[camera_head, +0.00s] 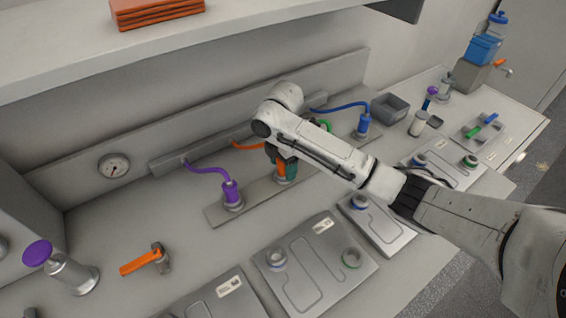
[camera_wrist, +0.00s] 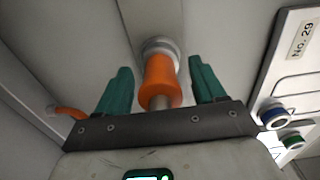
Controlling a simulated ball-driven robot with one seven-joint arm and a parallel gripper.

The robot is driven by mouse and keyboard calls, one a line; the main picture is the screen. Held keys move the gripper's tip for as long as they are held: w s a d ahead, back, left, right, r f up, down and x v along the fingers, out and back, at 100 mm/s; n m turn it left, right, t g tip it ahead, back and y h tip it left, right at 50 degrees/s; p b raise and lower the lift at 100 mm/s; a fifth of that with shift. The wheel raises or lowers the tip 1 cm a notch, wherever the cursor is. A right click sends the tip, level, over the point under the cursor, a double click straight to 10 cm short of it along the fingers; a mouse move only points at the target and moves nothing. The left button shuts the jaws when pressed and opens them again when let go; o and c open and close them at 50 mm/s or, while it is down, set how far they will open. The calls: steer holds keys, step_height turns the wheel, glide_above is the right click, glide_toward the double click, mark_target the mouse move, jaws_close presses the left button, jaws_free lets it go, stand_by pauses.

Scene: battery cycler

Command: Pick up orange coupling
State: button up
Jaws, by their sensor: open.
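The orange coupling (camera_wrist: 160,82) stands between the two green fingers of my gripper (camera_wrist: 161,88) in the wrist view, with a visible gap on each side. Its far end sits at a round metal fitting (camera_wrist: 160,48). In the head view the orange coupling (camera_head: 281,168) is partly hidden behind my gripper (camera_head: 284,170), which is over it on the metal rail (camera_head: 262,198). My gripper is open and holds nothing. An orange hose (camera_head: 246,146) runs from the back strip toward the coupling.
A purple coupling (camera_head: 231,194) stands left on the rail, a blue coupling (camera_head: 363,124) right. Metal plates with ports (camera_head: 318,287) lie in front. An orange-handled hammer (camera_head: 146,261) lies left. A shelf (camera_head: 60,50) overhangs the back.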

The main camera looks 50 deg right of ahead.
steer(key=c, duration=1.2)
steer(key=shift+r, duration=0.1)
steer(key=shift+c, duration=0.2)
steer(key=shift+r, duration=0.5)
steer(key=s+a+r, duration=0.3)
steer(key=s+r, duration=0.3)
steer(key=s+a+r+p, duration=0.1)
steer(key=s+a+r, duration=0.2)
steer(key=s+r, duration=0.2)
steer(key=shift+s+a+r+p, duration=0.3)
steer(key=shift+s+r, duration=0.1)
steer(key=shift+s, duration=0.3)
